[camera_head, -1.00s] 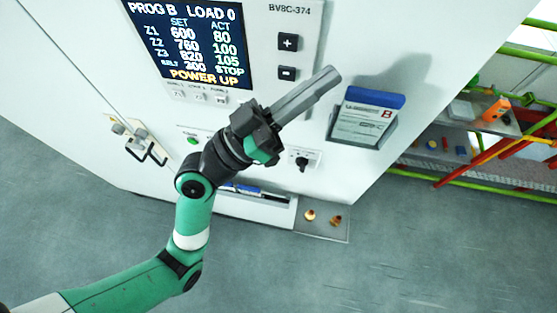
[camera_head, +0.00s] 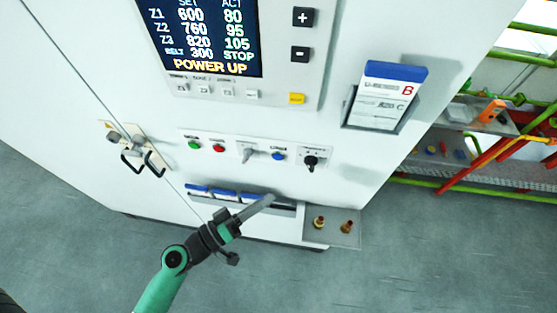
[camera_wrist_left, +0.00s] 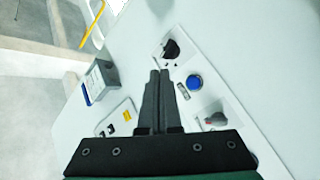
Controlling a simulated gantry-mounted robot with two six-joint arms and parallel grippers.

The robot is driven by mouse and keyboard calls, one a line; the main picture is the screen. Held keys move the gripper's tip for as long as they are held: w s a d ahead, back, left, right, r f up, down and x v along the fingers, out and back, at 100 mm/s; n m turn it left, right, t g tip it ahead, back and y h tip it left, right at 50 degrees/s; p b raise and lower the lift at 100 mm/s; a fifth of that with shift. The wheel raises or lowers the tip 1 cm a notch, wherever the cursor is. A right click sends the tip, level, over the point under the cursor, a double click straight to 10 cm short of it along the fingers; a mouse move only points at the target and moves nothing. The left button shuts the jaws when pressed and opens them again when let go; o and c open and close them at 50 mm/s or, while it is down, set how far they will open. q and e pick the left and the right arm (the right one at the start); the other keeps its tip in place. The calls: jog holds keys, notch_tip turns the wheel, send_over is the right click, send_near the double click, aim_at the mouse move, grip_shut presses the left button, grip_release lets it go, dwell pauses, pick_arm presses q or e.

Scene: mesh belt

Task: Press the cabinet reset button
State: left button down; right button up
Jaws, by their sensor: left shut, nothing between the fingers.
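The white cabinet's control row has a blue round button (camera_head: 278,156), a green button (camera_head: 194,145) and a red button (camera_head: 218,148). Their labels are too small to read. A yellow button (camera_head: 296,98) sits below the display. My left gripper (camera_head: 271,198) is shut and empty, with its fingers below the control row in the head view. In the left wrist view the shut fingers (camera_wrist_left: 160,72) point toward the panel, with the blue button (camera_wrist_left: 194,82) to the right of the tips. Contact with the panel cannot be told. My right gripper is out of view.
A black rotary knob (camera_head: 311,161) and a grey lever switch (camera_head: 248,152) flank the blue button. A card holder (camera_head: 381,105) juts out at right. A shelf (camera_head: 345,229) with two brass parts projects low down. Door handles (camera_head: 140,158) are at left.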

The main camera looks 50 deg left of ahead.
aim_at(278, 157)
pick_arm(q)
jog(key=shift+w+a+r, duration=0.1)
jog(key=w+a, duration=0.5)
jog(key=w, duration=0.1)
jog(key=shift+w+a, duration=0.15)
jog(key=shift+w, duration=0.25)
jog(key=shift+p, duration=0.3)
dwell(1.8)
jog(key=shift+w+a+b, duration=0.25)
jog(key=shift+w+b, duration=0.05)
jog(key=shift+w, duration=0.05)
